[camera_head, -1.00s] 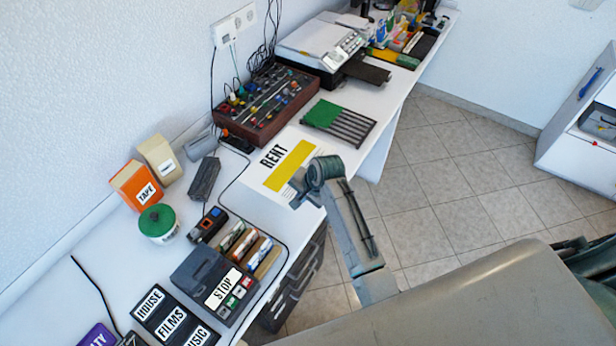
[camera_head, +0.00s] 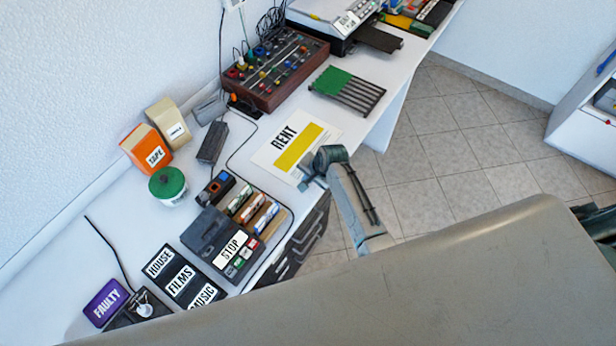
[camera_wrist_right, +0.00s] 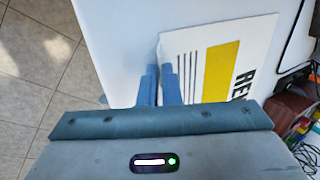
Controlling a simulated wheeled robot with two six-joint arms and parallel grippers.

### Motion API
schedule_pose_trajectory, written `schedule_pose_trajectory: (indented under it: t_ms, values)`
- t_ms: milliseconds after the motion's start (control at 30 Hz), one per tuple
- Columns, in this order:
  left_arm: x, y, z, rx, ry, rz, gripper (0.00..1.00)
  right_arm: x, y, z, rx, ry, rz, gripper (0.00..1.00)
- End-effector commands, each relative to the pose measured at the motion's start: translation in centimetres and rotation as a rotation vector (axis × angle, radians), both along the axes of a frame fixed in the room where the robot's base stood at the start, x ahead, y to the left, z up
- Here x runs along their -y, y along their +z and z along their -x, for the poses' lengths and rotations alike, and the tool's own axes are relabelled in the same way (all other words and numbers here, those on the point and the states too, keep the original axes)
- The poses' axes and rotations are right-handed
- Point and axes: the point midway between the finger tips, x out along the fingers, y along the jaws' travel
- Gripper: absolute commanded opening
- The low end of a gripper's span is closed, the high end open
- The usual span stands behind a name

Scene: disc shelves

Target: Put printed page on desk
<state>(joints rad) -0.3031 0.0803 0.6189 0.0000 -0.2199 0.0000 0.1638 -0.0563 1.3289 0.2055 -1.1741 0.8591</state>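The printed page (camera_head: 298,148) is white with a yellow band, the word RENT and dark stripes. It is at the front edge of the white desk (camera_head: 135,220), beside the green-topped rack; I cannot tell whether it is slightly raised. My right gripper (camera_head: 307,178) is at the page's near edge. In the right wrist view the two blue fingers (camera_wrist_right: 159,85) are close together at the edge of the page (camera_wrist_right: 215,58) and appear shut on it. The grip itself is partly hidden. My left gripper is not in view.
Behind the page stand a dark rack with a green top (camera_head: 347,90) and a brown control box (camera_head: 275,72). Nearer are a STOP box (camera_head: 222,240), small cartons, a green-lidded tub (camera_head: 167,186) and an orange TAPE box (camera_head: 146,150). Cables cross the desk. Tiled floor (camera_head: 440,150) lies beyond the edge.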

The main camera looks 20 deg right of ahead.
Motion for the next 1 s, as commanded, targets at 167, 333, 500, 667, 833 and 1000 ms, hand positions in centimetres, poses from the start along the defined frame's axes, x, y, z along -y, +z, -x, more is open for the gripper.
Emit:
schedule_pose_trajectory:
  t_ms: [167,333,500,667,833,1000]
  values:
    - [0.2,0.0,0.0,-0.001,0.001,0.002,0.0,0.0,0.0,0.0,-0.001,0.0,0.001,0.13]
    - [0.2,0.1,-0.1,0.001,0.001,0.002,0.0,0.0,0.3,0.0,0.001,0.0,0.001,0.13]
    - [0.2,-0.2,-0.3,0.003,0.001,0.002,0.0,0.4,1.6,0.4,0.002,0.0,0.001,0.13]
    - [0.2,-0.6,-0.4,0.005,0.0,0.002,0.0,1.2,4.3,1.3,0.005,-0.001,0.001,0.13]
    - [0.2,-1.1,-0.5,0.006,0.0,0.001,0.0,2.0,7.5,2.4,0.005,0.0,0.002,0.13]
    - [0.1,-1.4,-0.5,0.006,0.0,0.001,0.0,2.6,9.9,3.2,0.003,0.0,0.001,0.13]
